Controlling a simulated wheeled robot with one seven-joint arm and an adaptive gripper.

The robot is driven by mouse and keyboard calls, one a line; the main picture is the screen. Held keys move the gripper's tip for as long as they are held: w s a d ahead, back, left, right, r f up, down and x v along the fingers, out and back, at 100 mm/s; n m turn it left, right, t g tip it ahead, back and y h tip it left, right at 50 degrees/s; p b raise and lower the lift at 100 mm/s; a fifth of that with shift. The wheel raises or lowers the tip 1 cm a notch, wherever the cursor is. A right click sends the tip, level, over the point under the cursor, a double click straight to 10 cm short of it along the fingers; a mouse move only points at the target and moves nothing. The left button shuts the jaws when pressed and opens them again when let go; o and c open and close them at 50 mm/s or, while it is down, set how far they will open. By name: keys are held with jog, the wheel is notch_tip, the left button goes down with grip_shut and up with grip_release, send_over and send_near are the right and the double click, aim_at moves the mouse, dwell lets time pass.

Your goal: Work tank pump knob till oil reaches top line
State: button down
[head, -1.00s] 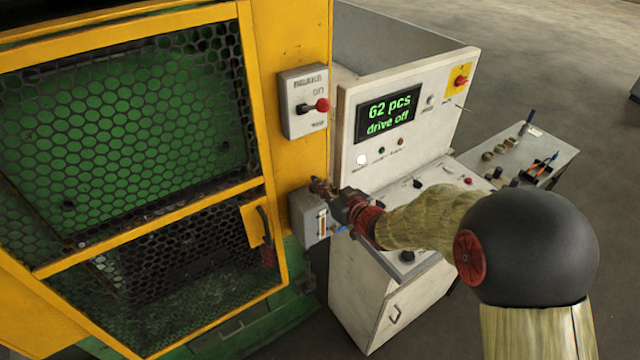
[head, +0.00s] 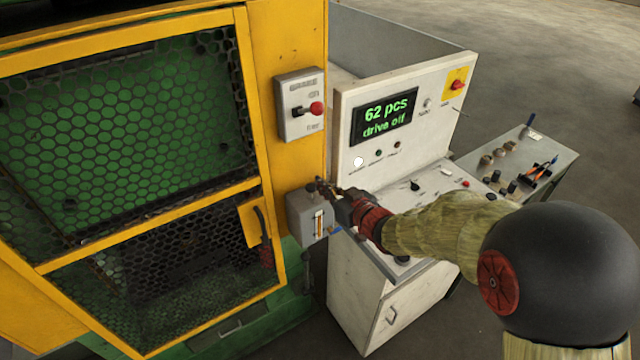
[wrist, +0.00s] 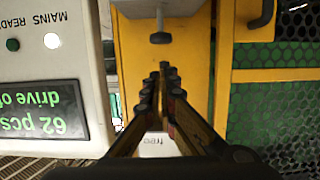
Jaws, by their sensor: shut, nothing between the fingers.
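The tank is a small grey box (head: 299,214) on the yellow machine post in the head view. On its front is a sight gauge (head: 319,224) with an orange column; its lines are too small to read. The dark pump knob (wrist: 160,38) stands on a stem on the tank, ahead of my fingertips in the upside-down wrist view. My gripper (head: 320,184) is shut and empty, at the upper right of the tank in the head view. In the wrist view my gripper (wrist: 163,70) shows its fingertips together, apart from the knob.
A control cabinet (head: 345,165) reading "62 pcs drive off" stands close on the right. The yellow mesh door (head: 150,215) is on the left. A side table (head: 555,155) holds small items.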

jog(key=v, duration=0.6)
dwell(0.8)
jog(key=s+d+f+m+g+h, duration=0.1)
jog(key=s+d+f+g+h, duration=0.1)
jog(key=d+f+h, duration=0.45)
jog(key=s+d+f+m+g+h+b, duration=0.1)
jog(key=s+d+f+m+g+h, duration=0.2)
jog(key=s+d, duration=0.45)
jog(key=s+r+m+b, duration=0.1)
jog(key=s+r+b, duration=0.1)
jog(key=s, duration=0.5)
jog(key=s+d+r+m+g+b, duration=0.1)
jog(key=s+r+b, duration=0.1)
jog(key=s+b, duration=0.2)
jog(key=s+r+g+y+b, duration=0.1)
jog(key=s+r+b, duration=0.1)
jog(key=s, duration=0.8)
jog(key=shift+d+r+m+b, duration=0.25)
jog(key=shift+r+m+b, duration=0.15)
jog(key=shift+b, duration=0.35)
